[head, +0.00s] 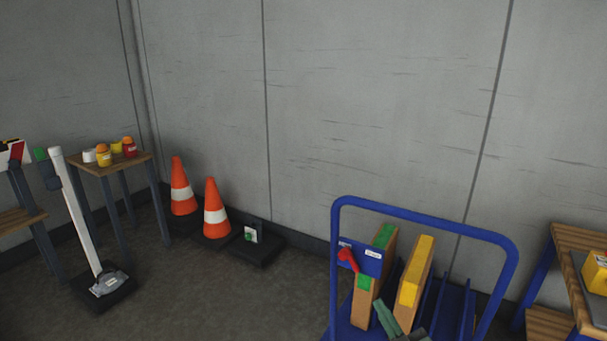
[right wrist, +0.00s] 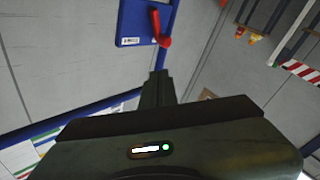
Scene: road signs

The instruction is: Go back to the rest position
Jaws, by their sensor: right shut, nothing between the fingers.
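My right gripper (head: 388,320) shows at the bottom of the head view, in front of the blue cart (head: 424,210). In the right wrist view its fingers (right wrist: 158,80) are together with nothing between them. A blue plate (head: 368,259) with a red lever (head: 348,258) is on the cart, to the upper left of the gripper. The plate (right wrist: 130,22) and the lever (right wrist: 160,28) also show beyond the fingertips in the right wrist view, apart from them. My left gripper is in neither view.
The cart holds upright panels with green and yellow edges (head: 415,270). Two orange cones (head: 182,187) stand by the wall. A wooden table (head: 88,165) with small jars and a white post (head: 76,210) are at left. Another wooden table (head: 580,240) is at right.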

